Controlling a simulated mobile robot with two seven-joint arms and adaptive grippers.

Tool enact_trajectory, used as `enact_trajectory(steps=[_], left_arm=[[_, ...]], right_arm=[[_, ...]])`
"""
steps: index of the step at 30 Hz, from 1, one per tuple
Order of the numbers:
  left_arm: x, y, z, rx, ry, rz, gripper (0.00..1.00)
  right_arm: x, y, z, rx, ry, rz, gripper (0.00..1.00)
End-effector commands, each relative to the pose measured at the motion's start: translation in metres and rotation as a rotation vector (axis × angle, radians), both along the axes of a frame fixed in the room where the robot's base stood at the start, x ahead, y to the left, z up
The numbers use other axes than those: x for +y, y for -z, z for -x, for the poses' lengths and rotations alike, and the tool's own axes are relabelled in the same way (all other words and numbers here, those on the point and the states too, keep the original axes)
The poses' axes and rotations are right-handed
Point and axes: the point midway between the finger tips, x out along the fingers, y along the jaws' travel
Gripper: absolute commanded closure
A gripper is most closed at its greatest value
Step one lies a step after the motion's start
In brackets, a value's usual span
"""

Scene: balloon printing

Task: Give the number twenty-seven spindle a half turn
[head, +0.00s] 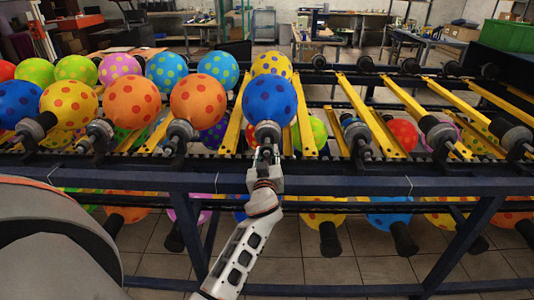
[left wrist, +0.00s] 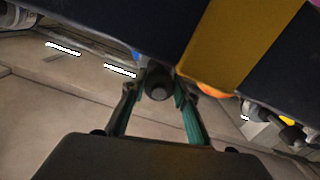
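A spindle end (left wrist: 158,85), dark and round, points toward my left wrist camera. In the head view its spindle carries a blue balloon with red dots (head: 270,97), seated on a grey round holder (head: 267,130). No number can be read on it. My left gripper (left wrist: 158,92) has one green-padded finger on each side of the spindle end. The fingertips are close to it, but whether they press on it cannot be told. In the head view the left gripper (head: 267,158) is just below the holder, in line with the spindle. My right gripper is not in view.
Neighbouring spindles hold dotted balloons, such as an orange one (head: 198,100) at left. An empty holder (head: 356,132) is at right. Yellow bars (head: 303,115) run between spindles. A dark frame rail (head: 400,184) crosses in front. More balloons hang below.

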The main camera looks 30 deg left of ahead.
Motion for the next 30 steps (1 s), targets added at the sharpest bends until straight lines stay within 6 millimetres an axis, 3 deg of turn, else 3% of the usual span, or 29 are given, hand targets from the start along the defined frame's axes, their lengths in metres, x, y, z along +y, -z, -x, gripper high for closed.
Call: enact_trajectory(steps=[14,30], left_arm=[[0.0002,0.0002,-0.0001,0.026,0.0,-0.042,0.92],[0.002,-0.0002,0.001,0.25,0.0,-0.407,0.92]], right_arm=[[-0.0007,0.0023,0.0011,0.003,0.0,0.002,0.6],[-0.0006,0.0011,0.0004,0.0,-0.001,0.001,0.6]])
